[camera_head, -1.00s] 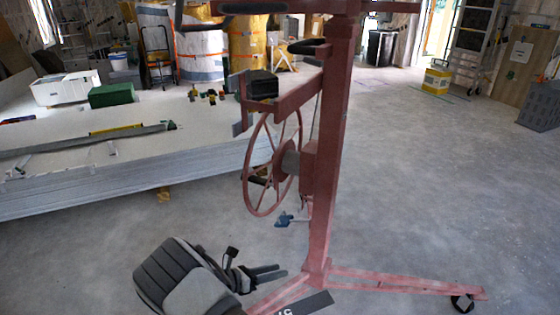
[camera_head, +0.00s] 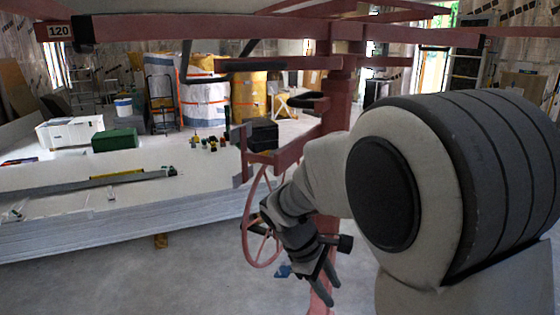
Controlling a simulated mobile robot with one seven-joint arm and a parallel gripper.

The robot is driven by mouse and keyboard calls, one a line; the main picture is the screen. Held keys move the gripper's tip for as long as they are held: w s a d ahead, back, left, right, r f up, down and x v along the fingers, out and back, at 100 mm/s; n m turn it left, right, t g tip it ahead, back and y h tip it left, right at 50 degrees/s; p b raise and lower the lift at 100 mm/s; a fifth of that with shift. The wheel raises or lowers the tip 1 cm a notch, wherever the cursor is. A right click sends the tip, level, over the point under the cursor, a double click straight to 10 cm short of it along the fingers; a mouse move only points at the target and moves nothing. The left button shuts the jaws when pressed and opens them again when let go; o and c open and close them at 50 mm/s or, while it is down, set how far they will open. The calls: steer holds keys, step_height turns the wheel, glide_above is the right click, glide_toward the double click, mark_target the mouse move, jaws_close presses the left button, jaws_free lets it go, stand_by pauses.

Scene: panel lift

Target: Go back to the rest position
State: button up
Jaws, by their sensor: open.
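The panel lift is red, with an upright mast (camera_head: 338,100) and a spoked wheel (camera_head: 247,240) in the middle of the head view. Its upper frame (camera_head: 200,30), with a "120" label, spans the top of the picture. My gripper (camera_head: 327,282) is open and points down and to the right, with nothing visible between its fingers. It appears in front of the lower mast, just right of the wheel. My arm (camera_head: 460,180) fills the right side and hides part of the mast and the lift's base. Contact between gripper and lift cannot be told.
A stack of white boards (camera_head: 90,225) lies on the left, bearing a white box (camera_head: 70,131), a green box (camera_head: 115,140) and several small tools. Wrapped bulk bags (camera_head: 205,100) stand behind. Bare floor (camera_head: 150,285) shows at the lower left.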

steer(key=s+d+r+m+t+y, duration=0.25)
steer(key=s+r+m, duration=0.35)
steer(key=s, duration=0.3)
steer(key=s+d+r+m+t+y, duration=0.1)
steer(key=s+r+m+t+y, duration=0.15)
steer(key=s+r+m, duration=0.5)
step_height(320, 180, up, 23)
steer(key=s+n+p, duration=0.1)
steer(key=p, duration=2.3)
steer(key=shift+s+d+p, duration=0.15)
steer(key=shift+p, duration=0.2)
steer(key=shift+n, duration=0.25)
